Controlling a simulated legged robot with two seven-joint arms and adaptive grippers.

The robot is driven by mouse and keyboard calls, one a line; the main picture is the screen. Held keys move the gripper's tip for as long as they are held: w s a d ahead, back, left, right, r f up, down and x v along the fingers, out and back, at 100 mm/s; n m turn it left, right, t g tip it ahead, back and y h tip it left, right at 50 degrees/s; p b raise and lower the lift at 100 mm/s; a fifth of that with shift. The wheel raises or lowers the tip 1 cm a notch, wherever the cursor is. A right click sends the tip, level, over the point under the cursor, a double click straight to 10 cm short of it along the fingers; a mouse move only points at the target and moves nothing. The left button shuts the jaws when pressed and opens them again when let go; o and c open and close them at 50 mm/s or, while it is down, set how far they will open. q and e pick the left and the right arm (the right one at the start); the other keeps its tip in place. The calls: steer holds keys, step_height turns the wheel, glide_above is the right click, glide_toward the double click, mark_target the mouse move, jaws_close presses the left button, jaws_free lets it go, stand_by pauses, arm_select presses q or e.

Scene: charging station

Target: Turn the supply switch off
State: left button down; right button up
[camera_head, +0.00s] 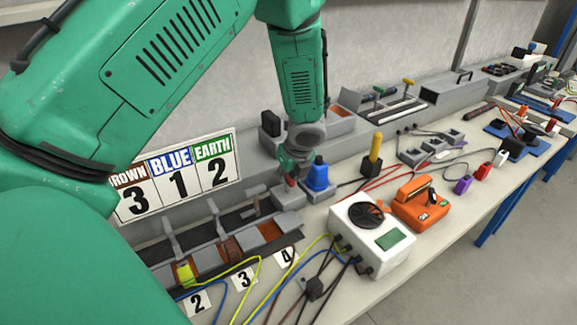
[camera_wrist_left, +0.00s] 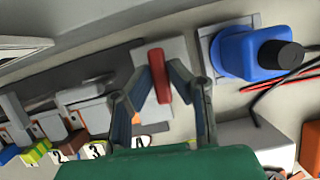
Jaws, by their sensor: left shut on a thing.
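The supply switch appears to be the small grey box (camera_head: 287,197) with a red lever (camera_head: 290,182) on the bench beside the wall ledge. In the left wrist view the red lever (camera_wrist_left: 160,80) stands between my fingertips, on its pale grey box (camera_wrist_left: 178,48). My left gripper (camera_head: 291,165) reaches down to it from above and is shut on the lever; it also shows in the left wrist view (camera_wrist_left: 162,72). Its fingers partly hide the lever in the head view. I cannot tell which setting the lever is in. My right gripper is not in view.
A blue block (camera_head: 318,176) with a dark top stands just right of the switch. A row of lever slots (camera_head: 215,255) lies to the left, with numbered cards and loose wires in front. A white box (camera_head: 372,230) and an orange device (camera_head: 420,203) stand to the right.

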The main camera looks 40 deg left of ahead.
arm_select(q)
steer(key=shift+w+n+p, duration=0.1)
steer(key=shift+n+p, duration=0.3)
steer(key=shift+p, duration=0.05)
steer(key=c, duration=1.5)
jaws_free()
steer(key=shift+c, duration=0.2)
steer(key=v, duration=1.1)
steer(key=shift+w+d+r, duration=0.2)
steer(key=shift+d+r, duration=0.05)
steer(key=shift+r, duration=0.1)
